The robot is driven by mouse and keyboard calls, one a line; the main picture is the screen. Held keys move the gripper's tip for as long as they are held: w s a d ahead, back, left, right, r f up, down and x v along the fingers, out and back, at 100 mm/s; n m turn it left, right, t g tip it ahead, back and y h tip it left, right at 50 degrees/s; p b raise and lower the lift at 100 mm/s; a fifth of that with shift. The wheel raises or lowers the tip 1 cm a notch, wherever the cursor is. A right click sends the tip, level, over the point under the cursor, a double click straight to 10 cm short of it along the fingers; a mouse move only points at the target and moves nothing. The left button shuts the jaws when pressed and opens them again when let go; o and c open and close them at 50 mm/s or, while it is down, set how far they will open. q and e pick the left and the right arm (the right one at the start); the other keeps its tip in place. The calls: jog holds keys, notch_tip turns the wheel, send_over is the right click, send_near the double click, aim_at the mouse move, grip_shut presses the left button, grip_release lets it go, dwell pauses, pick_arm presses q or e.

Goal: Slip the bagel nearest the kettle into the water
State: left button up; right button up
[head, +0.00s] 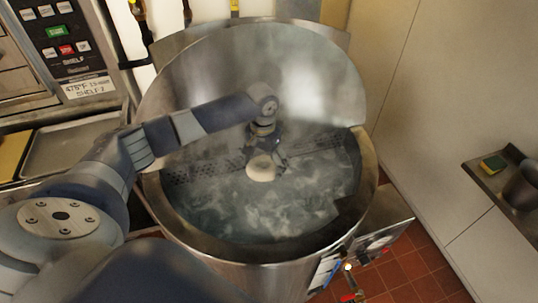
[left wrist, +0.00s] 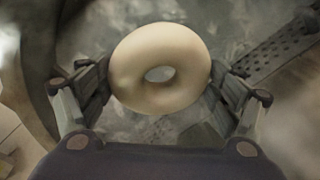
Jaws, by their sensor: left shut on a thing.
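A pale, raw-looking bagel (head: 261,168) is held by my left gripper (head: 264,155) over the kettle. In the left wrist view the bagel (left wrist: 160,69) sits between the two fingers of my left gripper (left wrist: 158,82), which press on its outer sides, its hole facing the camera. The large round steel kettle (head: 365,185) is open and full of steaming, churning water (head: 270,212). The bagel is above or close to the water surface; the exact gap is hard to tell. My right gripper is not in view.
A perforated metal strip (head: 205,170) crosses the water inside the kettle. The kettle's raised lid (head: 315,75) stands behind. An oven control panel (head: 65,40) and a metal tray (head: 75,142) are at left. A shelf with a sponge (head: 493,163) and dark cup (head: 522,187) is at right.

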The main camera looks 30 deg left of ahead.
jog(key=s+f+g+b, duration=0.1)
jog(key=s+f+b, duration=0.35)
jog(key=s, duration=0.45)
pick_arm(q)
notch_tip(320, 180, down, 17)
jog(key=b, duration=0.5)
jog(key=shift+b, duration=0.35)
jog(key=o, duration=1.1)
notch_tip(320, 180, up, 12)
jog(key=shift+s+f, duration=0.1)
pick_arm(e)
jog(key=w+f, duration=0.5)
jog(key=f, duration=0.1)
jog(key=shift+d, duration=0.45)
